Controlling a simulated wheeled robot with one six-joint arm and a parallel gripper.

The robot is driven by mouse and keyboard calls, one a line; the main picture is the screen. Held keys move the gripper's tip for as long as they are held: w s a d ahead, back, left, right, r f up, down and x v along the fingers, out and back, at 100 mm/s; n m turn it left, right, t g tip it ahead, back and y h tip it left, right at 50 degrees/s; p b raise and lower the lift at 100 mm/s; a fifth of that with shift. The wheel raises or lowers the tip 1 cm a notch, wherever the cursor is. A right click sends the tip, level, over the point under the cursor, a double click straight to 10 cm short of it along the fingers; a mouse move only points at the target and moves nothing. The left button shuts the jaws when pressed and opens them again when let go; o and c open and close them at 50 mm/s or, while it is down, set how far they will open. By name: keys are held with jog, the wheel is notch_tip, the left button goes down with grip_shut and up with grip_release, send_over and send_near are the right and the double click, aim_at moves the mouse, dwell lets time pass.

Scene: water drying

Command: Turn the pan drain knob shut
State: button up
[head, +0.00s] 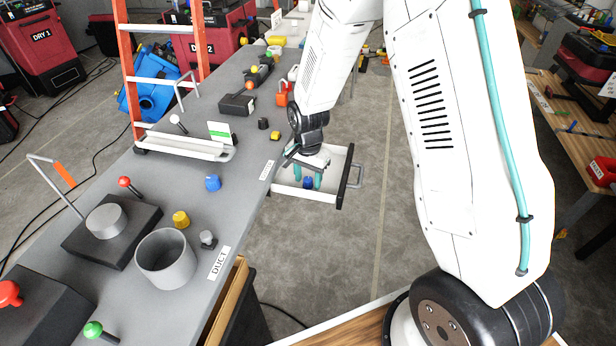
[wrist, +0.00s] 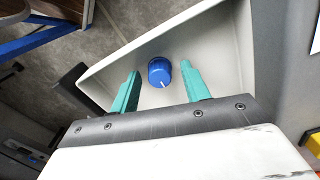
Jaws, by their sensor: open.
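The pan drain knob is a blue round knob (head: 308,183) on the inside of a white drawer-like pan (head: 338,158) that projects from the right side of the grey bench. In the wrist view the knob (wrist: 159,71) carries a white pointer line at its lower edge, pointing down and slightly right. My gripper (head: 308,176) reaches down into the pan. Its two teal fingers are open, one on the left and one on the right of the knob, with visible gaps in the wrist view (wrist: 160,74). I cannot tell the exact depth of the fingertips relative to the knob.
The bench (head: 235,130) holds another blue knob (head: 212,183), a yellow knob (head: 181,219), a grey cup (head: 165,259) and a white tray (head: 180,147). Floor right of the pan is clear.

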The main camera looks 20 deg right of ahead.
jog(key=c, duration=1)
jog(key=shift+n, duration=0.3)
jog(key=n, duration=1.3)
jog(key=shift+n, duration=2.1)
